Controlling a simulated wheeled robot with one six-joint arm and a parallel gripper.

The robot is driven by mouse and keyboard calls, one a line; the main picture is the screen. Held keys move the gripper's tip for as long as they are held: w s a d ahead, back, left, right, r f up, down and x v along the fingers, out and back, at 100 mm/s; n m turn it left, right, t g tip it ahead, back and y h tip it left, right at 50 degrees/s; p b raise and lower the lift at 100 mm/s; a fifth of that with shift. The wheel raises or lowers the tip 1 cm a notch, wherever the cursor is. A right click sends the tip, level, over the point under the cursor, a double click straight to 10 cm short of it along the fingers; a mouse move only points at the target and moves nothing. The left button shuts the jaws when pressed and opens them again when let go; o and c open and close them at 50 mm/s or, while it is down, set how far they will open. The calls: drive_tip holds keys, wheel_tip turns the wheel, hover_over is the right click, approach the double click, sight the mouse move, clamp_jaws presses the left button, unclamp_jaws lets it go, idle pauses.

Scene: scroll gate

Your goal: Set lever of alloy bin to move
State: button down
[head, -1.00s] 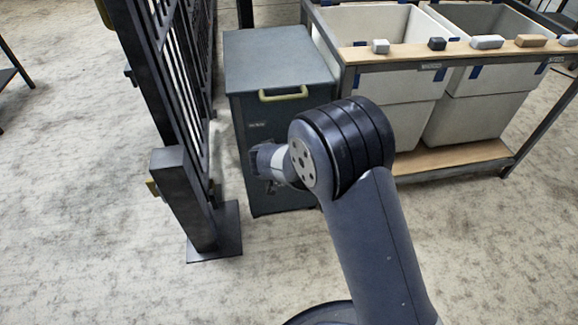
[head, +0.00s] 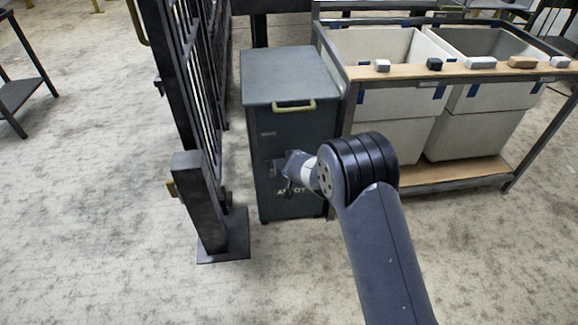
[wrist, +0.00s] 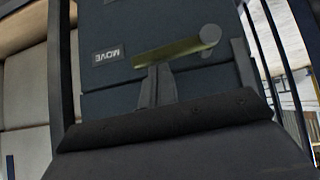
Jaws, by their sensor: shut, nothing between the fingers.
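The alloy bin (head: 290,72) is a dark grey box with a brass handle (head: 293,106) and partly hidden lettering low on its front. In the wrist view, its brass lever (wrist: 170,53) runs left from a round grey pivot (wrist: 209,36) and points toward the MOVE label (wrist: 108,55), with its free end just beside it. My gripper (wrist: 156,72) is shut and empty, its fingertips at the lever's lower edge near the free end. I cannot tell whether they touch it. In the head view, my gripper (head: 284,178) is in front of the bin and hides the lever.
A black barred gate (head: 190,85) with a thick post (head: 199,205) stands close left of the bin. A rack with pale tubs (head: 385,125) and small blocks along its wooden ledge (head: 405,72) stands close right. The floor in front is clear.

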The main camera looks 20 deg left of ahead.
drive_tip(key=shift+d+f, duration=0.1)
drive_tip(key=shift+f, duration=0.05)
idle(0.4)
drive_tip(key=shift+s, duration=0.1)
drive_tip(key=b+v, duration=0.1)
drive_tip(key=v, duration=0.9)
drive_tip(key=shift+s+r, duration=0.2)
drive_tip(key=shift+r, duration=0.2)
drive_tip(key=shift+w+f, duration=0.1)
